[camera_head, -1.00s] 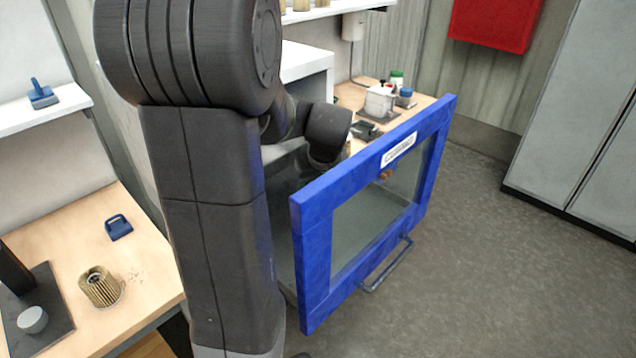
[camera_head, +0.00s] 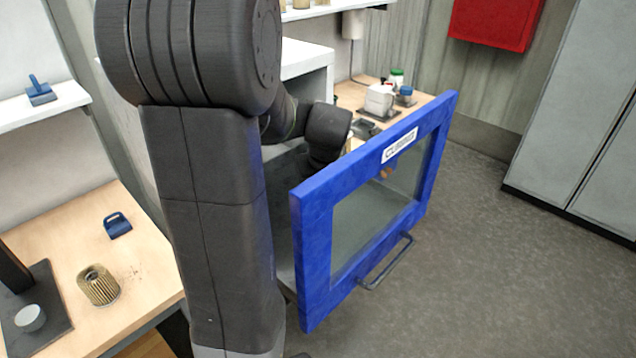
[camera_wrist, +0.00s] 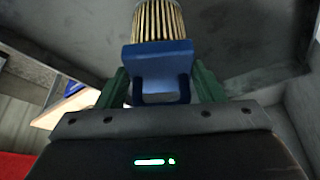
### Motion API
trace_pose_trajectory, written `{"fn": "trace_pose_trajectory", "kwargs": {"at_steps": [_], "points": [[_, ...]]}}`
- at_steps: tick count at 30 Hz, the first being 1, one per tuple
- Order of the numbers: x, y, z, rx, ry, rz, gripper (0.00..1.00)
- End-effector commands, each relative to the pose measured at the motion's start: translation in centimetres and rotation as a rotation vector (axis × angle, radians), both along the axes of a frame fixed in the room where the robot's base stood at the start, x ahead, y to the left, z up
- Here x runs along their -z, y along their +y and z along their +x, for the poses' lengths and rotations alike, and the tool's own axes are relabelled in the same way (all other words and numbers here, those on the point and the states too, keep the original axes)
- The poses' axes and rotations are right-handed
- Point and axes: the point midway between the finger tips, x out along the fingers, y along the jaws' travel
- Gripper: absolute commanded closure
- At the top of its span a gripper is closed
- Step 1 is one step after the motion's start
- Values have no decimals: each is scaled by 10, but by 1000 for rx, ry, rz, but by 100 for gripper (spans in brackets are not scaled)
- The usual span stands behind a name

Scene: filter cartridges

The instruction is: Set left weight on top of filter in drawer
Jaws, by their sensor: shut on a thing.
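In the wrist view my gripper (camera_wrist: 161,86) has its green fingers shut on a blue weight (camera_wrist: 157,60), one on each side of its handle. A pleated tan filter (camera_wrist: 158,20) shows right beyond the weight, inside the grey drawer. The weight's plate covers the filter's near end; I cannot tell whether they touch. In the head view the open drawer's blue front (camera_head: 312,255) has a window, and a small brownish thing (camera_head: 386,173) shows through it. My arm reaches in behind that front, so the gripper and held weight are hidden there.
Another blue weight (camera_head: 117,226) and a pleated filter (camera_head: 98,285) stand on the left wooden table (camera_head: 150,262). A further blue weight (camera_head: 40,91) sits on the white shelf (camera_head: 62,106). Bottles and a white container (camera_head: 379,100) stand on the back bench. Floor right of the drawer is clear.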

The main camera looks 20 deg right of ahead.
Motion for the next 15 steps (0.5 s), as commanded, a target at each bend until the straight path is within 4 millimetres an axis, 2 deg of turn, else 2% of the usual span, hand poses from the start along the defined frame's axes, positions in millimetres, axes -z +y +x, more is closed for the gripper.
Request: {"fn": "trace_pose_trajectory", "kwargs": {"at_steps": [2,3,6,7,15], "points": [[1,0,0,0,-2,-1,85],[1,0,0,-1,-2,-2,37],[0,0,0,0,-2,-1,17],[0,0,0,0,-2,-1,13],[2,0,-1,0,1,1,13]]}}
